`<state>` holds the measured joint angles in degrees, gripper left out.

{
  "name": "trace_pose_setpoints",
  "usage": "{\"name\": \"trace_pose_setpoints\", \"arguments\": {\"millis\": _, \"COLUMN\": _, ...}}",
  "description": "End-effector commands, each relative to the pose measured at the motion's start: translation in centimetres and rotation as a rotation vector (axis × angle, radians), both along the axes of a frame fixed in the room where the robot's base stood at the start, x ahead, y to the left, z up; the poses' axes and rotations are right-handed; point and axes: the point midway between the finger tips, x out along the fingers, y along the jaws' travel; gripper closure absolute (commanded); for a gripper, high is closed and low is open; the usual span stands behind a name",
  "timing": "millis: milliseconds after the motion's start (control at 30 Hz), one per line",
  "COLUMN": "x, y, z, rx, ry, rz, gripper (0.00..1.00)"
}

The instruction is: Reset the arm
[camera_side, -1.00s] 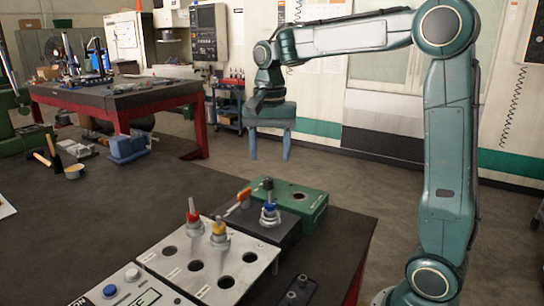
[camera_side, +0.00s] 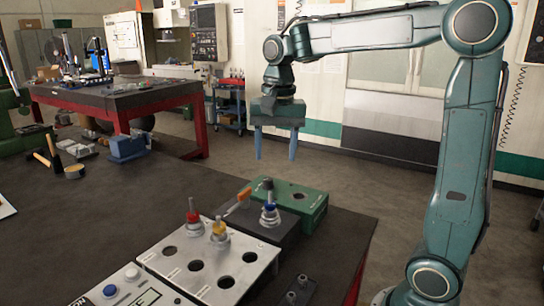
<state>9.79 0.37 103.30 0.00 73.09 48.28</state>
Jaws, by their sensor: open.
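My gripper (camera_side: 275,146) hangs from the arm's wrist with its two blue fingers pointing down, apart and with nothing between them. It is in the air above and behind the bench, clear of everything on it. Below it stands a green block (camera_side: 303,204) with a round hole. Beside that is a dark block (camera_side: 263,226) bearing a blue-collared piece (camera_side: 270,214). In front is a light metal plate (camera_side: 242,273) with several holes. A red-topped piece (camera_side: 193,219) and a yellow-topped piece (camera_side: 219,232) stand upright at its back left.
An orange-handled tool (camera_side: 238,201) leans at the dark block. A control box (camera_side: 130,290) with a blue button is at the front. A hammer (camera_side: 48,157), tape roll (camera_side: 74,171) and blue vise (camera_side: 128,146) lie at the far left. The bench's middle left is bare.

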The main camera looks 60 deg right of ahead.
Motion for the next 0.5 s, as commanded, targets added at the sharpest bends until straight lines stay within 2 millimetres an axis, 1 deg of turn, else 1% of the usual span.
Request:
{"name": "trace_pose_setpoints", "arguments": {"millis": 33, "x": -0.9, "y": 0.4, "z": 0.3, "rx": -0.005, "ry": -0.018, "rz": 0.039, "gripper": 0.45}}
{"name": "trace_pose_setpoints", "arguments": {"millis": 233, "x": -4.2, "y": 2.0, "z": 0.7, "rx": -0.036, "ry": -0.097, "rz": 0.228, "gripper": 0.45}}
{"name": "trace_pose_setpoints", "arguments": {"millis": 500, "x": -9.0, "y": 3.8, "z": 0.3, "rx": -0.095, "ry": -0.203, "rz": 0.491, "gripper": 0.45}}
